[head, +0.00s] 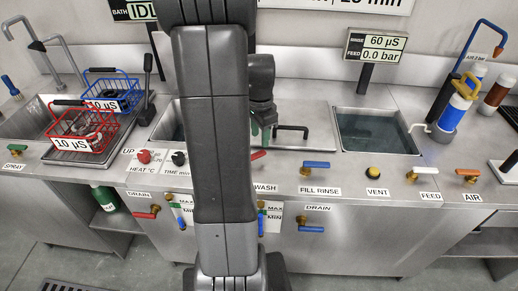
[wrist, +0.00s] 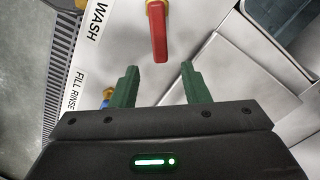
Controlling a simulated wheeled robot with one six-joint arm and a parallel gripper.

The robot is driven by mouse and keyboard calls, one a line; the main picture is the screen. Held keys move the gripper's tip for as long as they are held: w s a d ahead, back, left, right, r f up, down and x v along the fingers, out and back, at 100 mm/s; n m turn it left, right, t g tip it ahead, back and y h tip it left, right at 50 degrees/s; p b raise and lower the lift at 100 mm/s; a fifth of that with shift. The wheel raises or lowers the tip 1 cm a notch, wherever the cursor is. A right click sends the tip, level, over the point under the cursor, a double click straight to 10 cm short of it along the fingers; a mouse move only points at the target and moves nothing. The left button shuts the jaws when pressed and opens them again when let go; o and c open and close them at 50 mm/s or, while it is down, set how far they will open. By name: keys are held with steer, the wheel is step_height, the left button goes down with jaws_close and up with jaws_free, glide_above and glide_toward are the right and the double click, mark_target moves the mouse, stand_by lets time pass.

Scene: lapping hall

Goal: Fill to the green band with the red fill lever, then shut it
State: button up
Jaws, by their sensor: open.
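The red fill lever (head: 259,155) sits on the counter front by the WASH label, partly behind my arm. In the wrist view the red lever (wrist: 158,35) points toward my gripper, just ahead of the fingertips and apart from them. My gripper (wrist: 160,78) is open and empty, its two green fingers spread on either side of the lever's line. In the head view my gripper (head: 265,125) shows beside my arm, above the counter. A gauge plate with MAX and MIN marks (head: 271,216) is on the cabinet front; the liquid level and green band are too small to tell.
The blue FILL RINSE lever (head: 316,164) is to the right of the red one. Red (head: 144,215) and blue (head: 311,229) DRAIN levers are lower down. The rinse basin (head: 377,133) holds liquid. Red (head: 84,130) and blue (head: 113,92) baskets stand at left.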

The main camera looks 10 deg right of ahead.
mark_target(260, 153)
step_height(260, 153, down, 6)
steer(key=shift+f, duration=0.15)
steer(key=shift+c, duration=0.2)
jaws_close()
